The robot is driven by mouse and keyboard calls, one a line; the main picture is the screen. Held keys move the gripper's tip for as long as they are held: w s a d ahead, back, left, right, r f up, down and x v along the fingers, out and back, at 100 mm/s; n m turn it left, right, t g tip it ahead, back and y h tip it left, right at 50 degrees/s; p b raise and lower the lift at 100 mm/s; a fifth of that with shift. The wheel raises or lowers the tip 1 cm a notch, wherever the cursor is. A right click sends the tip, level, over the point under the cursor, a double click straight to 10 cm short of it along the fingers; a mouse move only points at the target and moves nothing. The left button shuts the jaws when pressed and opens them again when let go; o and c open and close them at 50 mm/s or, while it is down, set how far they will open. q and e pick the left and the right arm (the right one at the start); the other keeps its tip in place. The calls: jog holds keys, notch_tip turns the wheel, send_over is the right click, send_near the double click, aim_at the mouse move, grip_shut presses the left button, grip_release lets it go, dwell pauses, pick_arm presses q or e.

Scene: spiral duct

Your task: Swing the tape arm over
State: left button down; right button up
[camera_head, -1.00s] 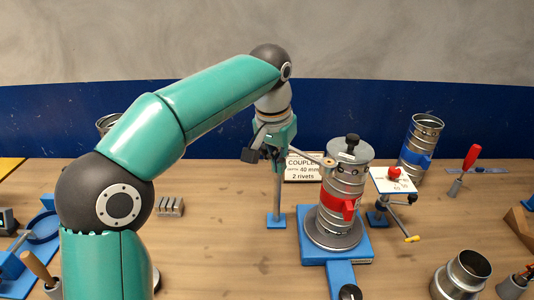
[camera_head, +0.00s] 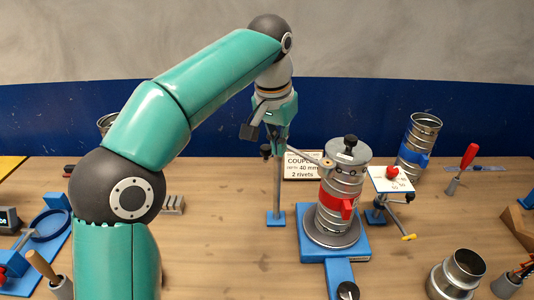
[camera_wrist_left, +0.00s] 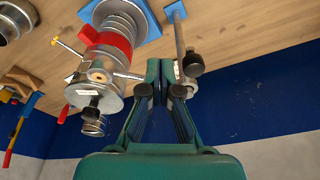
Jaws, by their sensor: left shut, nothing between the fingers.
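The tape arm (camera_head: 308,155) is a thin grey rod on an upright post (camera_head: 277,190) with a blue foot. It reaches right, its tip by the upper part of the steel spiral duct (camera_head: 333,190), which has a red band and stands on a round turntable. My left gripper (camera_head: 279,150) is at the top of the post, shut and empty; its fingers partly hide the arm's pivot. In the left wrist view the shut fingertips (camera_wrist_left: 178,92) are close to the post and its black knob (camera_wrist_left: 193,65); contact cannot be told. My right gripper is not in view.
A sign (camera_head: 302,167) stands behind the arm. A small stand with a white plate (camera_head: 390,181) is right of the duct. A blue-banded duct (camera_head: 418,150) stands at the back right and a loose coupler (camera_head: 460,274) at the front right. The table left of the post is fairly clear.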

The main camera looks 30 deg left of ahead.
pick_arm(q)
notch_tip(320, 180, up, 4)
dwell(0.5)
jog(key=shift+s, duration=0.1)
